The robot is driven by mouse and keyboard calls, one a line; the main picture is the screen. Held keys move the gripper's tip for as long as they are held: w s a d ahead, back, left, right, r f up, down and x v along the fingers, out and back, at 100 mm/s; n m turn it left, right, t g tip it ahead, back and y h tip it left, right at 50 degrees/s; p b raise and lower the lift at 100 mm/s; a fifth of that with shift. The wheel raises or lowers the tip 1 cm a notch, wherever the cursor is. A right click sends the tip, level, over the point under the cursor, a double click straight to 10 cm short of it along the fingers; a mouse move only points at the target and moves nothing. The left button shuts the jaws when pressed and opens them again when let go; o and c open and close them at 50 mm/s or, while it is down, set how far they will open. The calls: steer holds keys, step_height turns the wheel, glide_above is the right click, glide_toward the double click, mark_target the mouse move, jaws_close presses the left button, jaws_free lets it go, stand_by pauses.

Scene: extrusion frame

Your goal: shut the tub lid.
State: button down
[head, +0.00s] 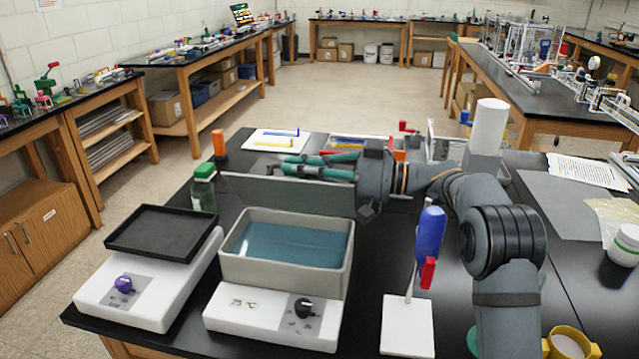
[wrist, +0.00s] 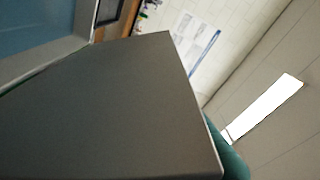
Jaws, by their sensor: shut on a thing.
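The tub (head: 285,278) is a beige-grey rectangular bath with blue water, on a white base with a black knob, in the middle of the head view. Its lid (head: 285,195) is a flat dark grey panel standing raised along the tub's far edge, so the tub is open. My gripper (head: 290,165), with teal fingers, reaches in from the right at the lid's upper edge and is shut on the lid. In the wrist view the lid (wrist: 110,115) fills the middle and hides most of the fingers; a teal finger (wrist: 232,162) shows at its lower right edge.
A green-capped bottle (head: 203,188) stands just left of the lid. A white device with a black tray (head: 165,232) is left of the tub. A blue-and-red item on a white stand (head: 407,325) is at the right.

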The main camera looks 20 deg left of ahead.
steer(key=shift+d, duration=0.1)
steer(key=c, duration=1.9)
jaws_free()
steer(key=shift+o, duration=0.3)
steer(key=d, duration=0.2)
steer(key=w+d, duration=0.1)
steer(key=d, duration=0.4)
steer(key=shift+w+d, duration=0.15)
